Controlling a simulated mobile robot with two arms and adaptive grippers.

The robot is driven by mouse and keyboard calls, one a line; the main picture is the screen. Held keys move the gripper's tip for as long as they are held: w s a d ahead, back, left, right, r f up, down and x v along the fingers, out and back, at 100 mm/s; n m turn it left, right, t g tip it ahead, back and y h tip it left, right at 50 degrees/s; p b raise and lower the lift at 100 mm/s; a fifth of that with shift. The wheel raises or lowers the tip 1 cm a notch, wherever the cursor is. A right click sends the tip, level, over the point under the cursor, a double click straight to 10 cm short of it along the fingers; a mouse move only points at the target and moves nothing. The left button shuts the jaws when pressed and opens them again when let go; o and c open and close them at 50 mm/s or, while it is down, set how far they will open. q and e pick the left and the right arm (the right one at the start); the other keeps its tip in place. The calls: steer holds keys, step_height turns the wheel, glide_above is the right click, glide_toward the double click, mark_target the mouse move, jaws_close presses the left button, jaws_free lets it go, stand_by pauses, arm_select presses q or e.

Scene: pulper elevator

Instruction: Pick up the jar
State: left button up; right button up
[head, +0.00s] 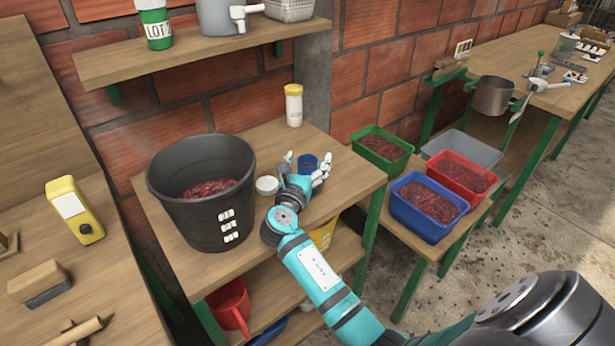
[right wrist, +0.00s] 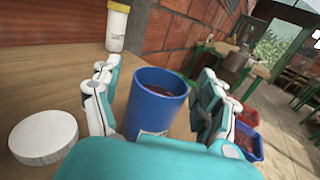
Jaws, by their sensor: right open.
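The open blue jar (head: 308,160) stands upright on the wooden table, with a pale label on its side and something dark red inside. It shows large in the right wrist view (right wrist: 153,104). My right gripper (head: 306,170) is open around it, with one finger on each side. In the right wrist view the fingers (right wrist: 157,75) show gaps to the jar. A round white lid (head: 267,185) lies on the table to the left; it also shows in the wrist view (right wrist: 44,137). My left gripper is out of view.
A black bucket (head: 200,225) with dark red contents stands left of my gripper. A white container with a yellow cap (head: 293,107) stands behind. Green (head: 382,155), red (head: 488,187) and blue (head: 405,215) bins are to the right.

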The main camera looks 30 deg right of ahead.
steer(key=c, duration=1.4)
steer(key=shift+r, duration=0.1)
steer(key=shift+r, duration=0.45)
steer(key=s+a+r, duration=0.1)
steer(key=s, duration=0.4)
steer(key=s+a+r, duration=0.1)
steer(key=s+a, duration=0.1)
steer(key=s, duration=0.3)
steer(key=s+a+r+p, duration=0.1)
steer(key=s+a+r, duration=0.1)
steer(key=s, duration=0.3)
steer(key=shift+s, duration=0.15)
